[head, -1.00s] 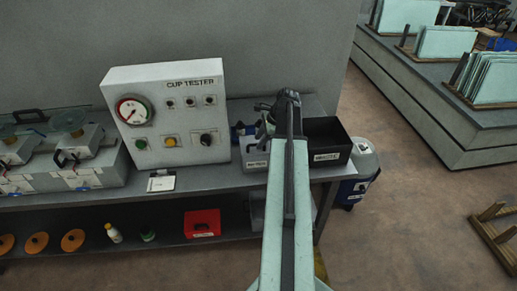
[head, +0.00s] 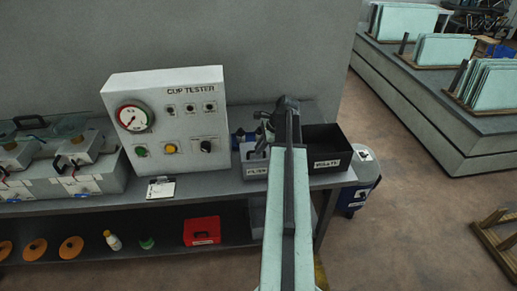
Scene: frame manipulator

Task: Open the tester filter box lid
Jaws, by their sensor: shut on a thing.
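The tester filter box (head: 257,171) is a grey box with a white label reading "FILTER" on its front. It stands on the bench just right of the cup tester panel. My arm reaches up the picture and hides the box's right side. My gripper (head: 263,126) is small and dark above the back of the box, left of the arm's end. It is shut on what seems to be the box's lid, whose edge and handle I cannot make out. How far the lid is raised cannot be told.
The white cup tester panel (head: 168,122) stands left of the box. A black labelled bin (head: 326,153) is close on the right. A blue drum (head: 358,185) stands on the floor beyond the bench end.

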